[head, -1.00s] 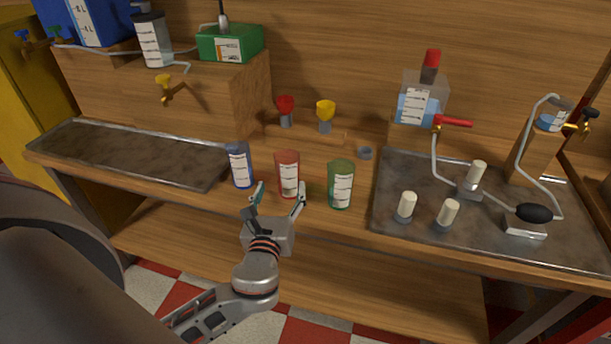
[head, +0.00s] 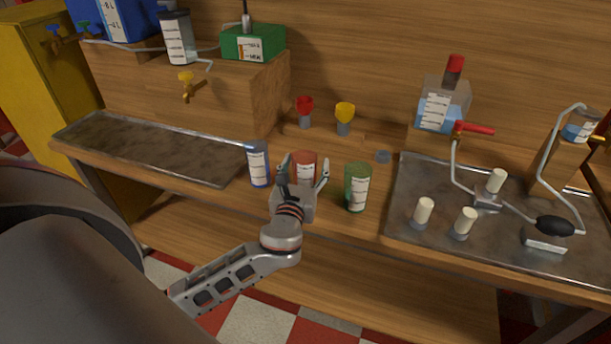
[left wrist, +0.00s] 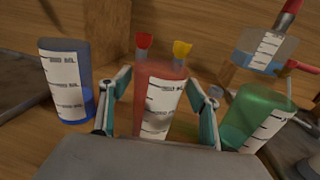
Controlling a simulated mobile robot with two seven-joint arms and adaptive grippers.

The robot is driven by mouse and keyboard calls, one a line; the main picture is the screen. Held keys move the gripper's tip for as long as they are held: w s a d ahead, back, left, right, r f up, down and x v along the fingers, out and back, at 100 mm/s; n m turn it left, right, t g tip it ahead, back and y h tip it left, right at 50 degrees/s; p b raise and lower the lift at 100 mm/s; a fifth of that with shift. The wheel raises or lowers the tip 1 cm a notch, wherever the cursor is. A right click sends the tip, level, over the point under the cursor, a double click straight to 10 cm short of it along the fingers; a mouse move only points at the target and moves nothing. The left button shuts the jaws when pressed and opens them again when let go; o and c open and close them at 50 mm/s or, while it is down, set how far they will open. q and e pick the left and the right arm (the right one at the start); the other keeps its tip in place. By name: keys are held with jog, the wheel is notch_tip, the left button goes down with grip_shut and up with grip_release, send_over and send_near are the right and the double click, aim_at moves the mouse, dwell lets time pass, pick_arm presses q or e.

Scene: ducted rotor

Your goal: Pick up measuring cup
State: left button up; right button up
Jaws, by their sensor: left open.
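Three measuring cups stand upright in a row near the front edge of the bench. The blue cup (head: 258,163) is at left, the red cup (head: 304,163) in the middle and the green cup (head: 357,187) at right. My left gripper (head: 304,170) is open with a finger on each side of the red cup, its lower part hidden by the gripper. In the left wrist view the red cup (left wrist: 160,100) lies between the open fingers, with the blue cup (left wrist: 66,82) and green cup (left wrist: 255,118) outside them. I cannot tell whether the fingers touch it.
A metal tray (head: 130,150) lies at left; another (head: 410,190) at right carries white pegs and tubing. Red (head: 304,110) and yellow (head: 344,115) funnels stand behind the cups. A flask (head: 440,105) of blue liquid stands at back right.

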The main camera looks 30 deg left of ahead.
pick_arm(q)
jog(key=c, duration=1.2)
jog(key=shift+c, duration=0.2)
